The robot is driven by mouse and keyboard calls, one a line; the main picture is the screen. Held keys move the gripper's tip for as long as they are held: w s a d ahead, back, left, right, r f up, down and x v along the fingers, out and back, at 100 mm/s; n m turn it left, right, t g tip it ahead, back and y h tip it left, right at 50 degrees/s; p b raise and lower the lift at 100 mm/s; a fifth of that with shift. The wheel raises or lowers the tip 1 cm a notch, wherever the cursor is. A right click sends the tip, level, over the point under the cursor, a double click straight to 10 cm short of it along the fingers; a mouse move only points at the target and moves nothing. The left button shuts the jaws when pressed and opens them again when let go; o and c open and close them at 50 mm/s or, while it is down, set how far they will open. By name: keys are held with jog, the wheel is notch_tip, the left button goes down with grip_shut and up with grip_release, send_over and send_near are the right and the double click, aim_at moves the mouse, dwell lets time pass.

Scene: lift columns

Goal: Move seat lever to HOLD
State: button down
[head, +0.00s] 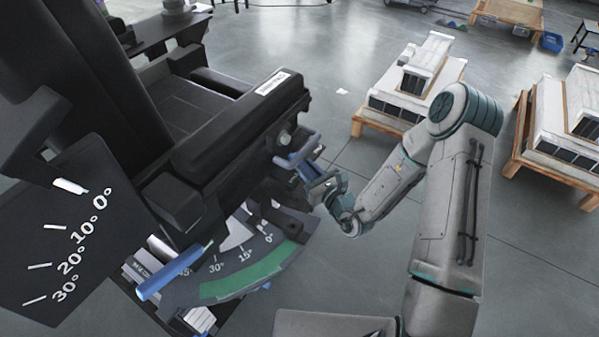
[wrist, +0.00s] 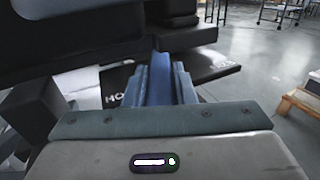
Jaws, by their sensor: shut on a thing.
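The black seat (head: 240,120) fills the left of the head view. A blue lever (head: 296,154) sticks out from its side, beside a round knob. My gripper (head: 308,172) is at this lever, and in the wrist view my gripper (wrist: 159,82) is shut on the blue lever (wrist: 160,66). Behind the fingers, a dark plate (wrist: 118,83) carries white letters, partly hidden by a finger; "HO" can be read. The lever's far end is hidden under the seat parts.
A second blue lever (head: 172,272) sits lower left, by a curved angle scale (head: 250,272) with a green band. Another angle plate (head: 60,255) is at far left. Pallets with white boxes (head: 415,85) stand behind my arm. Open floor lies between.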

dwell(0.4)
jog(key=c, duration=1.2)
grip_release()
jog(key=p+v, duration=0.1)
jog(key=v, duration=1.3)
jog(key=shift+a, duration=0.15)
